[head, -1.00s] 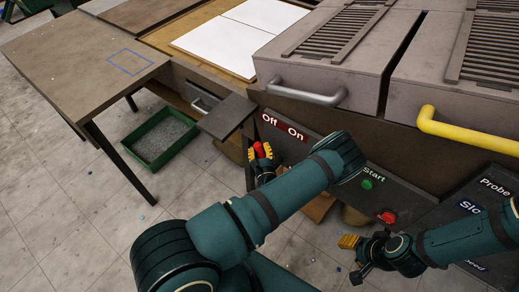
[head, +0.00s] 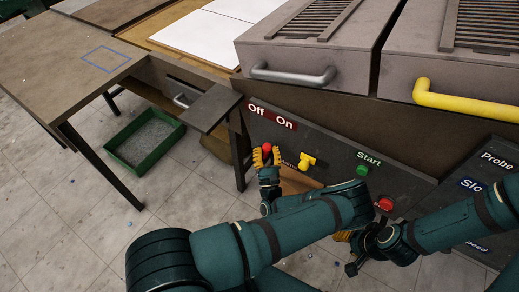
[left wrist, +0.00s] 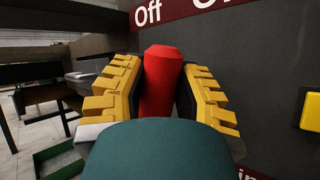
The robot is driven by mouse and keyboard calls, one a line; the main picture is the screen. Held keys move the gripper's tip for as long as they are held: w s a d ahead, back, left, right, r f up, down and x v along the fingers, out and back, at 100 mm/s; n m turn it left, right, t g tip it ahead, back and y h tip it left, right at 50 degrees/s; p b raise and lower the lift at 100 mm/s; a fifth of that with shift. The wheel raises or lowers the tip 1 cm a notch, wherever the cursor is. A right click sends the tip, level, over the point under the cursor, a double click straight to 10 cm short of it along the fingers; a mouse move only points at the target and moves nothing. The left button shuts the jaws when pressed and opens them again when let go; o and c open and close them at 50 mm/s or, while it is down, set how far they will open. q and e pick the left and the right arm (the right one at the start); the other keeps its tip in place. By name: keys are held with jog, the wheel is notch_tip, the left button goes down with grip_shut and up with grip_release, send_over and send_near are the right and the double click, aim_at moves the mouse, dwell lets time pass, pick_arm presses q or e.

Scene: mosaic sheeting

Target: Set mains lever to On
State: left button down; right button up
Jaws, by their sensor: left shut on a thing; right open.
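The red mains lever (head: 267,147) stands out from the dark panel below the red "Off / On" label (head: 271,116). My left gripper (head: 267,158) has its yellow fingers on either side of the lever and is shut on it. The lever's base is hidden by the gripper. My right gripper (head: 346,250) is open and empty, low in front of the panel, partly hidden by my left arm.
A yellow control (head: 307,161), a green Start button (head: 362,170) and a red button (head: 385,203) are on the panel to the right. A dark shelf (head: 209,111) juts out left of the label. A green bin (head: 145,145) stands on the floor at left.

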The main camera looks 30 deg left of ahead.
pick_arm(q)
jog(key=shift+d+f+m+t+h, duration=0.25)
jog(key=shift+d+m+t+h, duration=0.65)
jog(key=shift+m+t, duration=0.45)
jog(key=shift+d, duration=0.1)
jog(key=c, duration=0.6)
grip_release()
jog(key=shift+c, duration=0.2)
jog(key=shift+f, duration=0.1)
jog(key=v, duration=0.7)
jog(key=shift+s+d, duration=0.15)
jog(key=shift+f+g+y, duration=0.1)
jog(key=shift+g+y, duration=0.15)
jog(key=shift+y, duration=0.05)
